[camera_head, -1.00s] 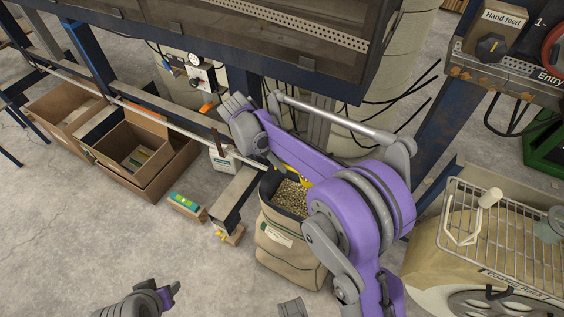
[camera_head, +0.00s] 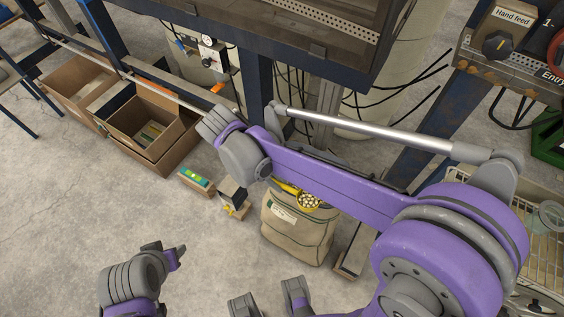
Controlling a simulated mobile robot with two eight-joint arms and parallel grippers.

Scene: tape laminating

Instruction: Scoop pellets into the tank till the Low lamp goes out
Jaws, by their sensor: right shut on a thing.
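A yellow scoop (camera_head: 309,202) full of pale pellets shows at the upper edge of the beige sack (camera_head: 298,235). The arm hides most of the sack's mouth. My right gripper (camera_head: 277,185) is shut on the scoop's handle, with its fingers mostly hidden behind my purple forearm. At the right, a wire rack (camera_head: 548,255) lies over a pale housing largely covered by my right arm; I cannot tell whether this is the tank. I cannot make out the Low lamp.
Open cardboard boxes (camera_head: 150,126) stand on the floor at the left. A block with a green level (camera_head: 195,178) lies near the sack. A blue machine post (camera_head: 258,85) rises behind it. The Hand feed panel (camera_head: 505,40) is at upper right.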

